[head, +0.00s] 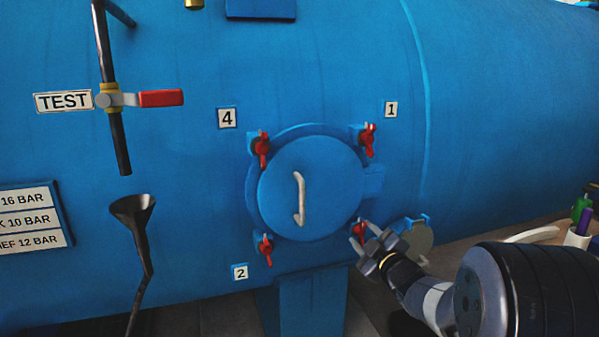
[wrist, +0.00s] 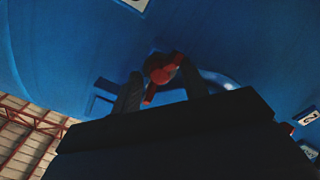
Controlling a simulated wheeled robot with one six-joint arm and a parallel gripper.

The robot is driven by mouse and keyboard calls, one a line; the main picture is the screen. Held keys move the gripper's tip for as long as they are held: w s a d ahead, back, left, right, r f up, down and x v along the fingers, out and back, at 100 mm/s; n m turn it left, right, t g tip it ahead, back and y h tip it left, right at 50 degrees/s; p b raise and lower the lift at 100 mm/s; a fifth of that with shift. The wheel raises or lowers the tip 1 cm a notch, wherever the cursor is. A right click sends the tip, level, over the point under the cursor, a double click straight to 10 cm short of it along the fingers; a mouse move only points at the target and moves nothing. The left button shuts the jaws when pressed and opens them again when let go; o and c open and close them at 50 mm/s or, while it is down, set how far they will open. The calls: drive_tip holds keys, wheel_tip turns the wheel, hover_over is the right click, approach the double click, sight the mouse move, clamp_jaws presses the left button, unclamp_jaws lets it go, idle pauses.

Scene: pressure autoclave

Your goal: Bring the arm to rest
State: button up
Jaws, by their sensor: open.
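My gripper (head: 360,248) is at the lower right of the round blue hatch (head: 325,185) in the head view. Its jaws are open around the lower-right red wing nut (head: 359,230). In the wrist view the red wing nut (wrist: 161,74) shows between the two dark fingers of my gripper (wrist: 158,84). I cannot tell whether the fingers touch it. My arm reaches in from the lower right. Red wing nuts also sit at the hatch's upper left (head: 262,149), upper right (head: 369,140) and lower left (head: 266,250).
The blue vessel wall (head: 480,110) fills most of the view. A valve with a red lever (head: 160,98) and a black funnel (head: 132,212) stand at left. A grey disc (head: 418,240) is just right of my gripper. A white holder (head: 578,238) with a green-topped item stands at far right.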

drive_tip(key=shift+n+b, duration=0.3)
drive_tip(key=shift+n, duration=0.8)
drive_tip(key=shift+r, duration=0.1)
